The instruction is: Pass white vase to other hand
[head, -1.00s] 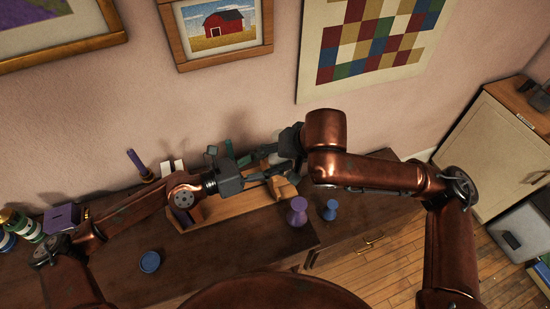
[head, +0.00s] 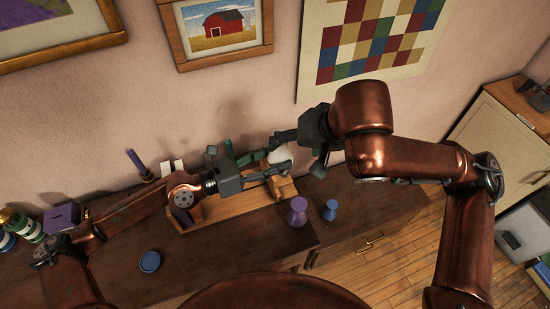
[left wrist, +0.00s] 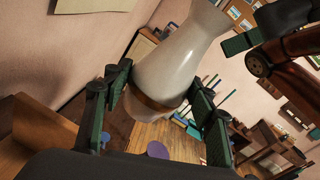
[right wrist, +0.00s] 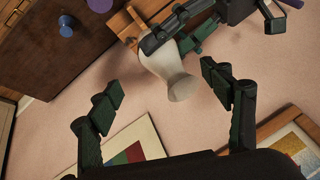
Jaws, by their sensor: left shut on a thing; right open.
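The white vase (head: 280,155) is held in the air by my left gripper (head: 272,166), whose fingers are shut on its sides. In the left wrist view the vase (left wrist: 172,72) tilts between the two fingers, with a brown band low on its body. My right gripper (head: 301,152) is open and empty, just to the right of the vase. In the right wrist view the vase (right wrist: 178,82) shows its flared mouth near the gap between my open right fingers, apart from both. In the head view the vase is partly hidden by the grippers.
A wooden tray (head: 237,205) lies on the dark cabinet top below the grippers. A purple vase-shaped piece (head: 298,212) and a blue one (head: 330,210) stand to its right. A blue round dish (head: 150,262) lies front left. The wall with framed pictures is close behind.

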